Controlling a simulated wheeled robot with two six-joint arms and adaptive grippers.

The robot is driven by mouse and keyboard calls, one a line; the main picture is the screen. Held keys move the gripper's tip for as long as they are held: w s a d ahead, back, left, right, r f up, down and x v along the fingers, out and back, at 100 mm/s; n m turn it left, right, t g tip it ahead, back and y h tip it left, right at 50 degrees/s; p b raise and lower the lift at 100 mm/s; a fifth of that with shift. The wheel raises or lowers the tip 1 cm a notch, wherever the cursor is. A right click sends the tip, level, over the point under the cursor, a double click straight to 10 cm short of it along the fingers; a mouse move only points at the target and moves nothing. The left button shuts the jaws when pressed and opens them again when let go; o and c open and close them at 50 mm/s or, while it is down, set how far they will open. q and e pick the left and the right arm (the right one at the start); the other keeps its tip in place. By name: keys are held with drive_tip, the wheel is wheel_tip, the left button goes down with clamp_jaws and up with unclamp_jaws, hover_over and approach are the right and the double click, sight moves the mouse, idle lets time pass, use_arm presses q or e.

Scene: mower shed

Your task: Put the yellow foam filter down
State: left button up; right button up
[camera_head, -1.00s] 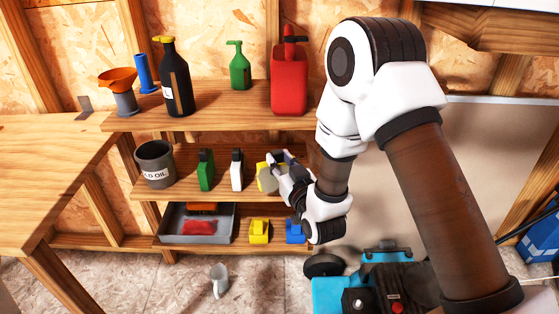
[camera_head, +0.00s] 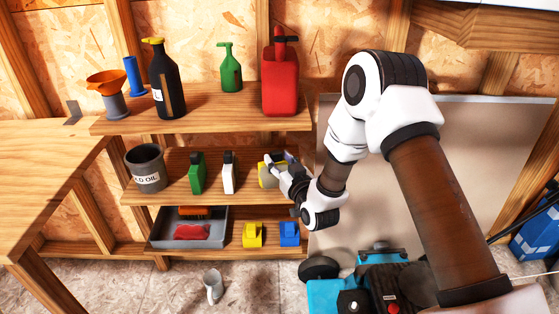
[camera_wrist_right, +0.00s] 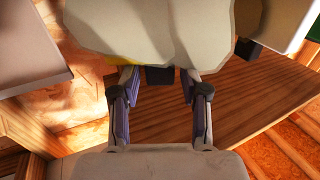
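In the head view the yellow foam filter (camera_head: 266,174) is at the right end of the middle shelf (camera_head: 190,192). My right gripper (camera_head: 279,160) is at it, with its fingers closed about it and covering part of it. In the right wrist view a large pale block with a yellow patch, which looks like the filter (camera_wrist_right: 150,30), fills the top. I cannot tell whether the filter touches the shelf board. My left gripper is not in view.
A white bottle (camera_head: 228,174), a green bottle (camera_head: 197,174) and a grey oil can (camera_head: 147,170) stand left of the filter. The upper shelf (camera_head: 215,118) is close above. A grey tray (camera_head: 215,240), a yellow block (camera_head: 252,236) and a blue block (camera_head: 289,235) are below.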

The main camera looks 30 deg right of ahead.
drive_tip(key=shift+r, duration=0.25)
drive_tip(key=s, duration=1.2)
drive_tip(key=s+a+f+g+y, duration=0.1)
drive_tip(key=s+a+f+g, duration=0.15)
drive_tip(key=f, duration=0.35)
drive_tip(key=s+a+f+g, duration=0.1)
drive_tip(key=s+f+g, duration=0.2)
drive_tip(key=f, duration=0.4)
drive_tip(key=s+a+f+g+y, duration=0.1)
drive_tip(key=s+a+f+g, duration=0.15)
drive_tip(key=f, duration=0.35)
drive_tip(key=s+f+g, duration=0.5)
drive_tip(key=s, duration=0.5)
drive_tip(key=s+a+f+g+h, duration=0.1)
drive_tip(key=s+f+g, duration=0.4)
drive_tip(key=s, duration=0.5)
drive_tip(key=shift+s+a+f+p, duration=0.2)
drive_tip(key=shift+f+p, duration=0.15)
